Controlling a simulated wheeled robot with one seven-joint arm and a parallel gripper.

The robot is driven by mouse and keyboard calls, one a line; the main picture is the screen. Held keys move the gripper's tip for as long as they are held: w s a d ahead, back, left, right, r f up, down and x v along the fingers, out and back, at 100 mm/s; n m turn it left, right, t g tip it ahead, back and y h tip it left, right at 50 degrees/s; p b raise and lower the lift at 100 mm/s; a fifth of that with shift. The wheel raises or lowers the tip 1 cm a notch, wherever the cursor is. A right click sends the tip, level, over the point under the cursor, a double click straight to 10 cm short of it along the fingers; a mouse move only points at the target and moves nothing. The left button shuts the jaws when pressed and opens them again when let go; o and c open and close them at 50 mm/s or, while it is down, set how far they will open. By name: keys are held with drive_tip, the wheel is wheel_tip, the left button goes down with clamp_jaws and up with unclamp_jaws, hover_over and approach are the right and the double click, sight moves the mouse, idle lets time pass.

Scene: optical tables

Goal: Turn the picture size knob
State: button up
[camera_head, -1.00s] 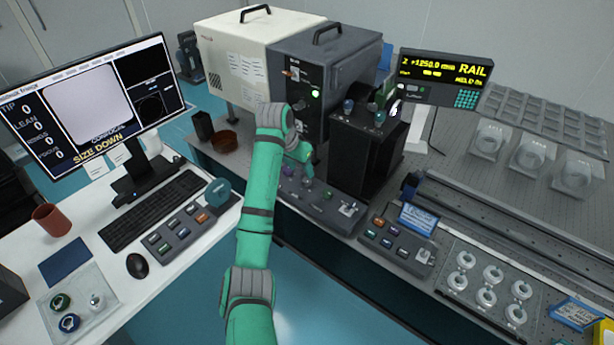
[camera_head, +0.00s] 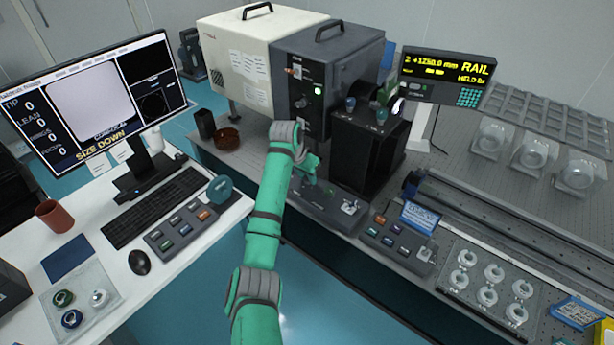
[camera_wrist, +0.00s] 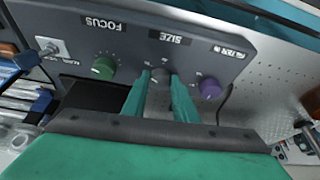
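The control box (camera_wrist: 230,52) fills the upper wrist view. Its grey picture size knob (camera_wrist: 160,75), under the SIZE label, sits between a green FOCUS knob (camera_wrist: 103,68) and a purple filter knob (camera_wrist: 209,88). My gripper (camera_wrist: 160,82) has its two green fingers apart, one on either side of the size knob. I cannot tell whether they touch it. In the head view my gripper (camera_head: 309,172) is over the control box (camera_head: 335,208), and the arm hides part of it.
A dark upright housing (camera_head: 362,155) stands close to the right of my gripper, with the grey and white instrument (camera_head: 300,70) behind. A second button box (camera_head: 398,240) lies to the right. The desk at left holds a keyboard (camera_head: 155,208) and button pad (camera_head: 182,228).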

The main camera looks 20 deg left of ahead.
drive_tip(key=c, duration=0.4)
drive_tip(key=n, duration=0.1)
drive_tip(key=n+y, duration=0.1)
drive_tip(key=n, duration=0.2)
drive_tip(key=shift+d+n+y, duration=0.3)
drive_tip(key=shift+y, duration=0.1)
drive_tip(key=n, duration=0.2)
drive_tip(key=n+y, duration=0.1)
drive_tip(key=n, duration=0.1)
drive_tip(key=shift+w+d+r+y, duration=0.1)
drive_tip(key=shift+y, duration=0.2)
drive_tip(key=shift+n+g+y, duration=0.4)
drive_tip(key=shift+n, duration=1.2)
drive_tip(key=shift+w, duration=0.1)
drive_tip(key=o, duration=1.1)
